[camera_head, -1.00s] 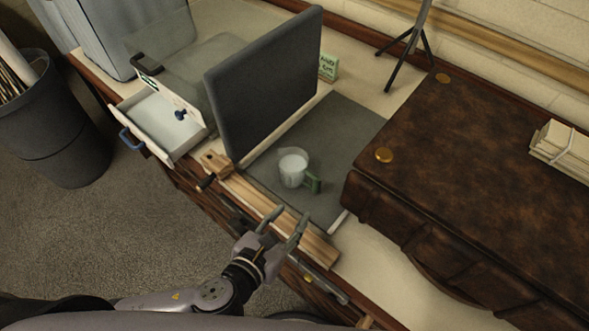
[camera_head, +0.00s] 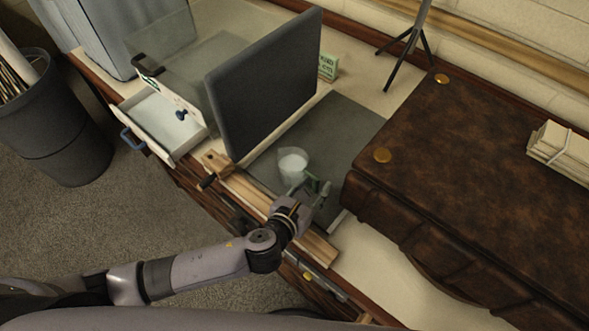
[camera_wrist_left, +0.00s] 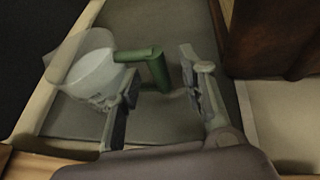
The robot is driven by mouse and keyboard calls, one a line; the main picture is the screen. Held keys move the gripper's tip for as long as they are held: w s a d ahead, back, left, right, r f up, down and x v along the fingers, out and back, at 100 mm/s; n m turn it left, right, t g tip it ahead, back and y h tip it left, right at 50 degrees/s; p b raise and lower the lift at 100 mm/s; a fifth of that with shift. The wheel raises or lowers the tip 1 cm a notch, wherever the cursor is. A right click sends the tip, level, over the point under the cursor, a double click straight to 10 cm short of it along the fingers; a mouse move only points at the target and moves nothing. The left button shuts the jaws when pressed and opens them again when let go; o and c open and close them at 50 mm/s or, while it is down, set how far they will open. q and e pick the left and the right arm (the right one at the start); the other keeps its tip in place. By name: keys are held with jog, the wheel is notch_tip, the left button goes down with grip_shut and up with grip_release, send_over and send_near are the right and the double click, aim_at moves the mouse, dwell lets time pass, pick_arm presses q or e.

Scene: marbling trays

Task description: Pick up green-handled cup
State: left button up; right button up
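The green-handled cup (camera_head: 291,164) is whitish and stands on a dark grey mat (camera_head: 345,128) in the head view. In the left wrist view the cup (camera_wrist_left: 92,72) is at the upper left, and its green handle (camera_wrist_left: 156,70) reaches into the space between my fingers. My left gripper (camera_head: 314,190) is open at the handle side of the cup. The left wrist view shows its two fingers (camera_wrist_left: 162,92) apart, one on each side of the handle. I cannot tell whether the left finger touches the cup. My right gripper is not in view.
A dark upright panel (camera_head: 263,85) stands left of the cup. A large brown book-like case (camera_head: 470,160) stands close on the right. A wooden strip (camera_head: 316,246) runs along the front edge. An open drawer (camera_head: 158,128) juts out at the left.

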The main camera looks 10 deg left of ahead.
pick_arm(q)
jog(key=shift+c, duration=0.3)
grip_shut()
jog(key=shift+r, duration=0.1)
dwell(0.5)
